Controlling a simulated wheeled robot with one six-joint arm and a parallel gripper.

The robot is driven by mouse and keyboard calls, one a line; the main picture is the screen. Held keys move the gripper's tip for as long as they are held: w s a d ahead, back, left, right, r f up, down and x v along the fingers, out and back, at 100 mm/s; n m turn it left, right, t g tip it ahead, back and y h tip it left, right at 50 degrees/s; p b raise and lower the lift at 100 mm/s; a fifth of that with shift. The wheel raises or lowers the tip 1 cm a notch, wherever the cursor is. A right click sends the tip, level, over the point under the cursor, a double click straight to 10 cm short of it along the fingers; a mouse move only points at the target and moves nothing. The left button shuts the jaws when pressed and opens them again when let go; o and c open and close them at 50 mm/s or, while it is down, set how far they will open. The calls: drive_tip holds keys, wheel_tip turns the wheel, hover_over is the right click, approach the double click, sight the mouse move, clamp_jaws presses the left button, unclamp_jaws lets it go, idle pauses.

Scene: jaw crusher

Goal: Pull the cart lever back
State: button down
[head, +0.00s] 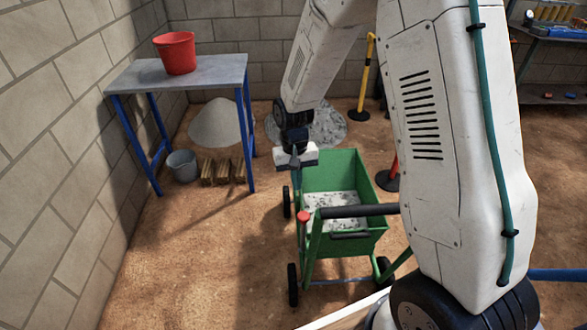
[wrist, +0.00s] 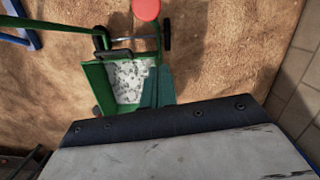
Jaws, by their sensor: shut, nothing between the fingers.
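The green cart (head: 372,180) stands on the dirt floor with grey gravel in its tub. It also shows in the wrist view (wrist: 97,76). The cart lever has a red knob (head: 303,217) at the cart's near left corner; the knob shows at the top edge of the wrist view (wrist: 146,9). My gripper (head: 297,178) is shut and empty, above the far left side of the tub in the head view. In the wrist view its teal fingers (wrist: 158,70) lie below the knob in the picture, apart from it.
A blue-legged table (head: 225,68) with a red bucket (head: 176,52) stands at the left wall. A grey bucket (head: 183,165) and wooden blocks (head: 222,170) lie beneath it. Gravel piles and a yellow post (head: 368,75) are behind. Floor left of the cart is clear.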

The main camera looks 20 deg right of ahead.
drive_tip(key=s+f, duration=0.2)
drive_tip(key=s, duration=0.1)
drive_tip(key=s+f, duration=0.1)
drive_tip(key=shift+s+a+f, duration=0.1)
drive_tip(key=shift+s+a, duration=0.05)
drive_tip(key=shift+a, duration=0.2)
